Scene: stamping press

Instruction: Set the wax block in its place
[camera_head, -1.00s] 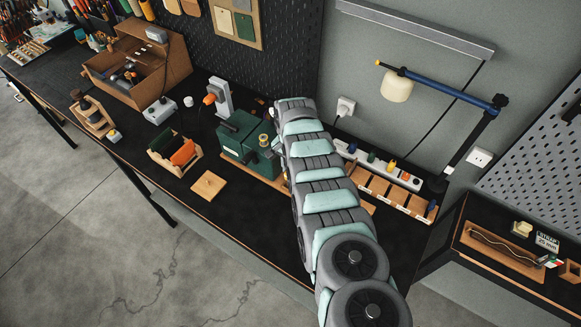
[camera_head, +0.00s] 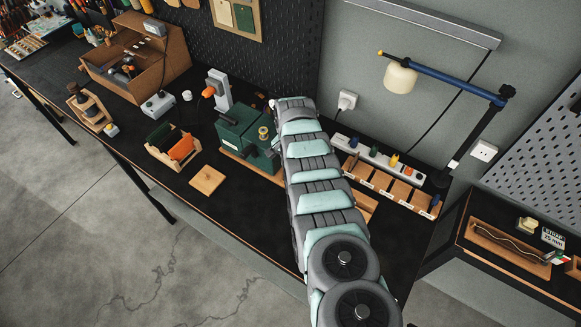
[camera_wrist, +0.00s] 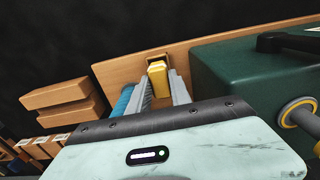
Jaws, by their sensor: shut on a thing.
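The wax block (camera_wrist: 158,80) is a small yellow block with a pale top edge, seen in the wrist view between the grey fingers of my gripper (camera_wrist: 160,88). My gripper is shut on it. The block is at a small dark-sided wooden recess (camera_wrist: 154,57) on a wooden board (camera_wrist: 112,72). I cannot tell whether it rests in the recess or is just above it. In the head view my arm hides the gripper and the block. The green press (camera_head: 240,128) stands left of my arm and also shows close on the right in the wrist view (camera_wrist: 225,75).
A blue ribbed thing (camera_wrist: 122,103) is just left of the fingers. Wooden blocks (camera_wrist: 70,94) lie farther left. In the head view a labelled wooden tray row (camera_head: 385,186) is right of my arm, and a lamp (camera_head: 400,78) stands behind it.

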